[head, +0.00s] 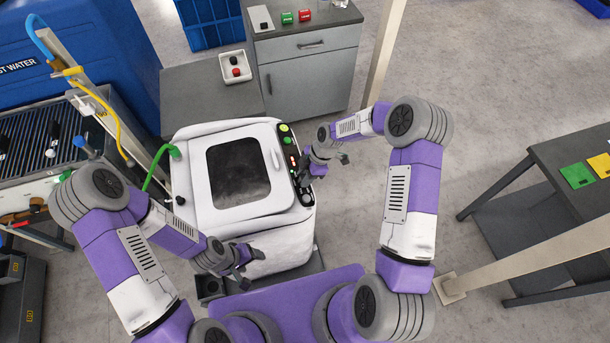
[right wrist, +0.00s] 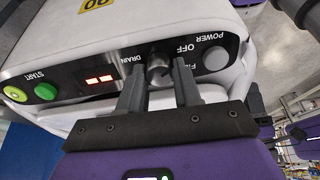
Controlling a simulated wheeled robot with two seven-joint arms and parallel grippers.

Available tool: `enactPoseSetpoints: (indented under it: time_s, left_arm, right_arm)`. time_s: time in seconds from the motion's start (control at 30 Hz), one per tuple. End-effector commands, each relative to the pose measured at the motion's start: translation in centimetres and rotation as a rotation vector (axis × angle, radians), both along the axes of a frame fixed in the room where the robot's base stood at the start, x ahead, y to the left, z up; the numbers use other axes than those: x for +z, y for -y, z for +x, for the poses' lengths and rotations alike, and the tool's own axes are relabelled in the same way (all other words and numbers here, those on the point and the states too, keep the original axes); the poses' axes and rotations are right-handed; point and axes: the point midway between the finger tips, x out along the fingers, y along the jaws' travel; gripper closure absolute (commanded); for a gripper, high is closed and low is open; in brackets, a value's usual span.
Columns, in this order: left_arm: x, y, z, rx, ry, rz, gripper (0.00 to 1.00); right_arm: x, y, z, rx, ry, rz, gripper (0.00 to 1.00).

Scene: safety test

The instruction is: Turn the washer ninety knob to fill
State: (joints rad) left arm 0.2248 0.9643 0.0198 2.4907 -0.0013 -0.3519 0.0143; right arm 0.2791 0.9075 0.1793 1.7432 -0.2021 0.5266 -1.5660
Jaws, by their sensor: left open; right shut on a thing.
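The washer (head: 200,212) is a white machine with a dark window, standing on the floor in the middle of the head view. Its black control panel (head: 292,160) runs along the right edge. My right gripper (right wrist: 160,82) is shut on the knob, one finger on each side. In the head view it is at the panel's lower part. Which label the knob points to is unclear. My left gripper (head: 245,272) is open and empty beside the washer's front.
The panel also has a green START button (right wrist: 46,91), a red display (right wrist: 99,79) and a grey POWER button (right wrist: 215,59). A grey cabinet (head: 310,80) stands behind, a blue tank (head: 75,50) at left, and a table (head: 560,150) at right.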

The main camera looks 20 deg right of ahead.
Motion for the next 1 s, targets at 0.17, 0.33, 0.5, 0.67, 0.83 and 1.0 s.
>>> enactPoseSetpoints:
  time_s: [0.17,0.33,0.5,0.67,0.83,1.0]
  left_arm:
    - [-0.9,0.0,0.0,0.000,0.000,0.000,0.33]
    - [-2.1,0.0,0.0,0.000,0.000,0.000,0.33]
    - [-3.3,0.0,0.0,0.000,0.000,0.000,0.33]
    - [-4.2,0.0,0.0,0.000,0.000,0.000,0.33]
    - [-5.0,0.0,0.0,0.000,0.000,0.000,0.33]
    - [-5.5,0.0,0.0,0.000,0.000,0.000,0.33]
  right_arm:
    - [-0.1,0.0,0.1,-0.075,-0.022,-0.002,0.97]
    - [-0.1,0.1,0.1,-0.198,-0.063,-0.003,0.97]
    - [-0.1,0.0,0.1,-0.346,-0.112,-0.005,0.97]
    - [-0.1,0.1,0.1,-0.492,-0.161,-0.006,0.97]
    - [0.0,0.0,0.1,-0.638,-0.211,-0.007,0.97]
    - [0.0,0.0,0.2,-0.765,-0.254,-0.009,0.97]
